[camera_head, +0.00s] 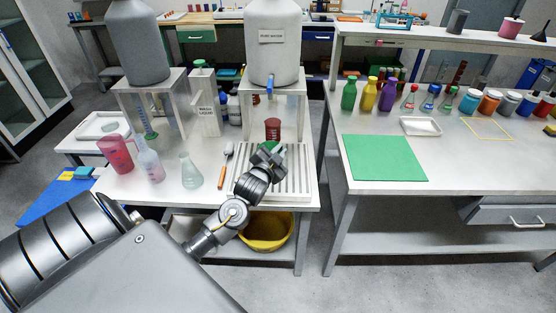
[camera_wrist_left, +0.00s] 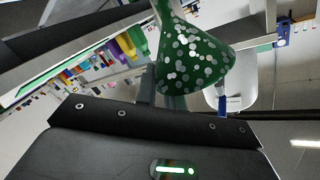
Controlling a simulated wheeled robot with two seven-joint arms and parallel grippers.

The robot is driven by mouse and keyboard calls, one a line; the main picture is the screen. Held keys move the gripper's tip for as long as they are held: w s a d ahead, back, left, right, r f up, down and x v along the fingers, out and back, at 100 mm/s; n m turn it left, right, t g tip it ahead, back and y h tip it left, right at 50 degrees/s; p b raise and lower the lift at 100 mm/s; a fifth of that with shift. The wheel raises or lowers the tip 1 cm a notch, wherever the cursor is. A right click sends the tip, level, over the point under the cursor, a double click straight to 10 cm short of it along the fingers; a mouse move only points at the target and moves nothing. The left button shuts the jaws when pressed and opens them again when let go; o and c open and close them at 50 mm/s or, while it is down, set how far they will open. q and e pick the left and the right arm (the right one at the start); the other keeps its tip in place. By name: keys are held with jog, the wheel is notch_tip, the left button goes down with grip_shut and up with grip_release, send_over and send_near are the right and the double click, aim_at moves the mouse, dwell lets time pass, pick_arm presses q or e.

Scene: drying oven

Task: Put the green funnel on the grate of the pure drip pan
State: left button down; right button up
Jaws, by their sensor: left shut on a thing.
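My left gripper (camera_head: 266,157) is shut on the green funnel (camera_wrist_left: 195,58) and holds it over the drip pan. In the left wrist view the funnel is dark green with pale speckles, its wide cone facing the lower right of the picture. In the head view only a little green of it (camera_head: 271,145) shows by the gripper. The pure drip pan (camera_head: 296,178) is a pale tray with a slatted grate, in front of the white pure water tank (camera_head: 272,45). My gripper and arm hide its left part. I cannot tell whether the funnel touches the grate. My right gripper is not in view.
A red cup (camera_head: 273,129) stands behind the pan under the tank stand. An orange-handled brush (camera_head: 224,170), a flask (camera_head: 191,173), a wash bottle (camera_head: 150,162) and a pink jug (camera_head: 115,154) are to the left. A yellow bowl (camera_head: 268,236) sits below the table.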

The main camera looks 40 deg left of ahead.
pick_arm(q)
jog(key=shift+w+a+f, duration=0.2)
jog(key=shift+a+f, duration=0.1)
jog(key=shift+f, duration=0.1)
notch_tip(320, 180, down, 4)
jog(key=shift+a+r, duration=0.15)
jog(key=shift+r, duration=0.1)
jog(key=c, duration=1.5)
grip_release()
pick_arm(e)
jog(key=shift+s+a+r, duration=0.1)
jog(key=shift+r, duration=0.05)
pick_arm(q)
jog(key=v, duration=1.2)
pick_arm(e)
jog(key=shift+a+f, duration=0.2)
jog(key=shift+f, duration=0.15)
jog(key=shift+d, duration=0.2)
